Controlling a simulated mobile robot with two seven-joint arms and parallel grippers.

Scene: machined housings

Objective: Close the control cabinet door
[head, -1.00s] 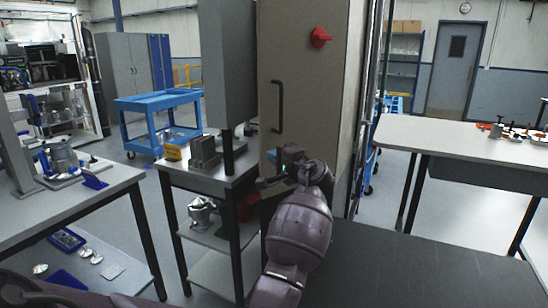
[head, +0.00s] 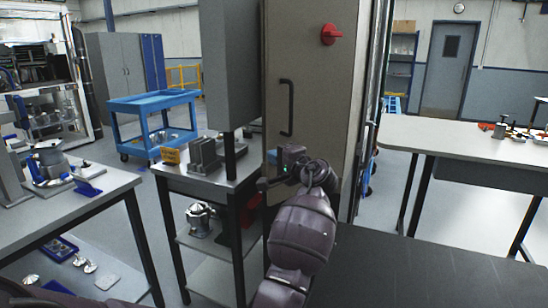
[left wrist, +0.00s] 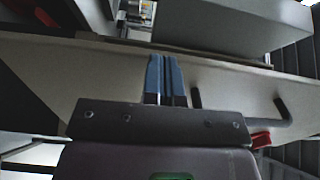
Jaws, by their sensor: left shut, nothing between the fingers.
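The control cabinet door (head: 305,75) is a tall tan panel with a black bar handle (head: 286,107) and a red knob (head: 330,34). Whether it stands ajar is hard to tell from the head view. My left gripper (head: 272,158) is below the handle, close to the door's lower left edge, and partly hides the panel. In the left wrist view its blue fingers (left wrist: 166,78) are together and empty, in front of the tan panel (left wrist: 235,88); the handle (left wrist: 285,112) is to their right. Contact with the door cannot be made out. My right gripper is not seen.
A grey box (head: 228,60) on a post and a small table (head: 170,177) with metal blocks stand close left of the door. A workbench (head: 470,140) is on the right. A blue cart (head: 152,104) stands behind. Dark surface fills the lower right.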

